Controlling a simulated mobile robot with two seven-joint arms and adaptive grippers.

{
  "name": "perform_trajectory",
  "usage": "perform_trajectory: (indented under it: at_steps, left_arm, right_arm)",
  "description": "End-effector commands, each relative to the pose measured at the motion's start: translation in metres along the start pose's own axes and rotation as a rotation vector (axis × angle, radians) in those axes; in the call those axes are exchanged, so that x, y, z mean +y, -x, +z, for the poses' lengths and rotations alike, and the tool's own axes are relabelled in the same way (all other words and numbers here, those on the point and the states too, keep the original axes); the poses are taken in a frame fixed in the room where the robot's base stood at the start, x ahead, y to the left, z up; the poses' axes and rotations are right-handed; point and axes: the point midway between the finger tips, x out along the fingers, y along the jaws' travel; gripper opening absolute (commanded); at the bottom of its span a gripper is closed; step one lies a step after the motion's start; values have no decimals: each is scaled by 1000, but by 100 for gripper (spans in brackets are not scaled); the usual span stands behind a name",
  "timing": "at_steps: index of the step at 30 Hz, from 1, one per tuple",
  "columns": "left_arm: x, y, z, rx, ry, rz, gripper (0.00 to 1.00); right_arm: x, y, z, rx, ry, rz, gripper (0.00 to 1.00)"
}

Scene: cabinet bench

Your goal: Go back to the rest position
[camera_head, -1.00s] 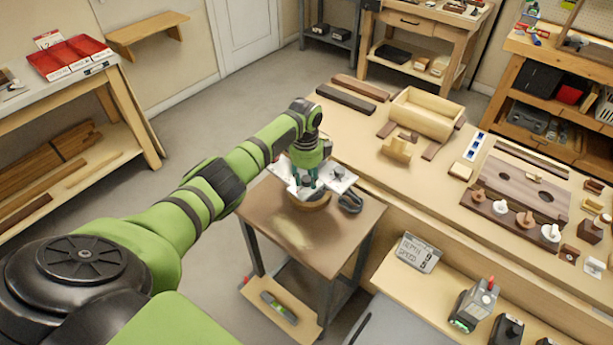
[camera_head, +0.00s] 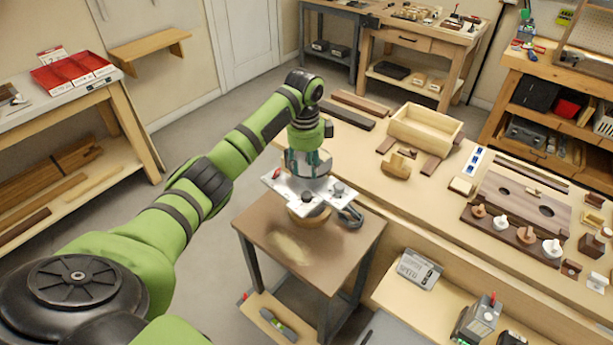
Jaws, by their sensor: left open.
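My left gripper (camera_head: 305,168) is open, its teal fingers pointing down above a white plate (camera_head: 283,187) with dark knobs. The fingers overlap the back of the plate in the picture; I cannot tell whether they touch it. The plate sits over a round wooden piece (camera_head: 306,218) on the small brown-topped table (camera_head: 270,240). My green left arm reaches in from the lower left. My right gripper is not in view.
A black object (camera_head: 351,216) lies beside the plate. The long workbench (camera_head: 345,140) to the right carries an open wooden box (camera_head: 425,127) and a board with pegs (camera_head: 510,233). A shelf bench with red trays (camera_head: 72,72) stands at left. Floor between is clear.

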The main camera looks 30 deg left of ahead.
Motion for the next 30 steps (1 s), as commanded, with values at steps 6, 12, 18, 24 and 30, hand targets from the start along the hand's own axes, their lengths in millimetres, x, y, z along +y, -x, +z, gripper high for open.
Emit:
perform_trajectory:
  at_steps: [6,12,18,24,30]
  left_arm:
    - [0,9,0,1,0,0,41]
    - [0,9,0,0,0,0,41]
    - [0,9,0,0,0,0,41]
    - [13,-12,-12,-7,6,3,41]
    - [77,-84,-58,0,89,-24,41]
  right_arm:
    - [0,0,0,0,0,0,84]
    - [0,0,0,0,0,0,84]
    - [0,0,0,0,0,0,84]
    - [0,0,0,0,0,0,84]
    - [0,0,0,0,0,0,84]
